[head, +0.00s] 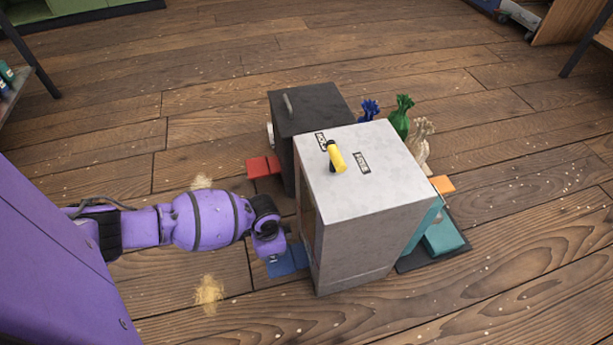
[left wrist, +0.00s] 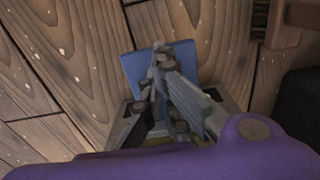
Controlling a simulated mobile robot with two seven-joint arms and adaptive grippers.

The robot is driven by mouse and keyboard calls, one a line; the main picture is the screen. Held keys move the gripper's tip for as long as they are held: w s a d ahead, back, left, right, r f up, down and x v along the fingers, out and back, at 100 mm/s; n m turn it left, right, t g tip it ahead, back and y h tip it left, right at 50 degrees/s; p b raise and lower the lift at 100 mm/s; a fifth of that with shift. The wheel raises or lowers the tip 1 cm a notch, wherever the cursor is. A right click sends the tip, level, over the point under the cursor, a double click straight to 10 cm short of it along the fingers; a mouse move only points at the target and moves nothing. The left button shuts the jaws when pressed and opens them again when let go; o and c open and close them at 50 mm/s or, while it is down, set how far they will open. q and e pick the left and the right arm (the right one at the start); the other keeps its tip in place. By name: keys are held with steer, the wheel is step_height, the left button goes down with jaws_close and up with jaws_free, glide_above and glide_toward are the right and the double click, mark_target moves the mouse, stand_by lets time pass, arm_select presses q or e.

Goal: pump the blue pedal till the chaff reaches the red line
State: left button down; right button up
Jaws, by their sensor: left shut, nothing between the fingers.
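The blue pedal (head: 289,261) sticks out low at the left side of a pale grey box (head: 362,235) on the plank floor. My left gripper (head: 272,258) is shut and empty, pointing down at the pedal. In the left wrist view, the shut fingertips (left wrist: 160,57) are in front of the blue pedal (left wrist: 140,70) and hide part of it. I cannot tell whether they touch it. A narrow brownish panel (head: 308,215) shows on the box's left side. I cannot make out a chaff level or a red line. My right gripper is not in view.
A dark box (head: 305,108) stands behind, with a red pedal (head: 264,166) at its left. A yellow-black handle (head: 336,157) is on the grey top. A teal pedal (head: 443,237) and tied bags (head: 400,117) are at right. Open floor lies around.

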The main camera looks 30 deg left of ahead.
arm_select(q)
steer(key=shift+f+b, duration=1.05)
steer(key=shift+f, duration=0.6)
steer(key=shift+d+f+b, duration=0.1)
steer(key=shift+f+b, duration=0.5)
steer(key=shift+f, duration=0.15)
steer(key=shift+s, duration=0.1)
